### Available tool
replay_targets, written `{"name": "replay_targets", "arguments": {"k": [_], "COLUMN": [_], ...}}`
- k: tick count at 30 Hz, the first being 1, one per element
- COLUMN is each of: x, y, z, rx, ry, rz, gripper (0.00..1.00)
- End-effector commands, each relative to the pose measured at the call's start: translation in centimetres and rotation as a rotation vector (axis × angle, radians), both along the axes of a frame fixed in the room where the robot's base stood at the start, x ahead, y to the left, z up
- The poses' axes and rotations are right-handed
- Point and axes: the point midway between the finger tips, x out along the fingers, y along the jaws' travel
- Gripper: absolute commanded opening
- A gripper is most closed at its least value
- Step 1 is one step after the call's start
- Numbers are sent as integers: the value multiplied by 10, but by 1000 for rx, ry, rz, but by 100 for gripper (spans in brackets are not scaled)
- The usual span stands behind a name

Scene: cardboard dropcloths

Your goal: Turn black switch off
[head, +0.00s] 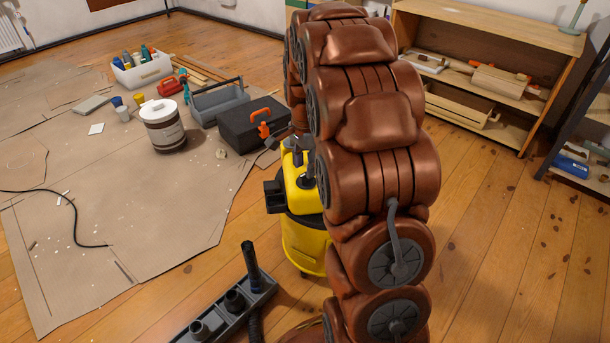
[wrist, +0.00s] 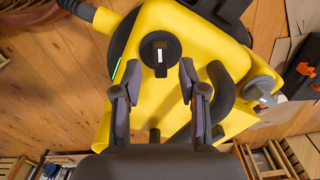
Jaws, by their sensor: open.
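The black switch (wrist: 160,52) is a round knob with a white mark on top of a yellow vacuum cleaner (wrist: 148,98), seen in the wrist view. My gripper (wrist: 159,70) is open, with its two dark fingers apart and nothing between them. The fingertips lie just below the knob in the picture, one towards each side. I cannot tell whether they touch it. In the head view the vacuum (head: 304,242) stands on the floor, partly behind my brown arm, and the knob cannot be made out clearly.
A black toolbox (head: 252,124) with an orange handle stands behind the vacuum. A white bucket (head: 162,128) and a grey tool tray (head: 216,104) stand on cardboard (head: 130,225). A grey nozzle holder (head: 232,312) lies in front.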

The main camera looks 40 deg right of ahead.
Motion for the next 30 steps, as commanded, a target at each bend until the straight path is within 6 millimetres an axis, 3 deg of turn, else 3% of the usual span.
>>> {"name": "replay_targets", "arguments": {"k": [1,6,15,27,30], "x": [0,0,0,0,0], "y": [0,0,0,0,0], "z": [-11,-28,-31,-31,-31], "rx": [1,1,0,0,0], "ry": [1,1,-1,0,0], "rz": [0,0,1,1,1], "gripper": [42,42,42,1,0]}}
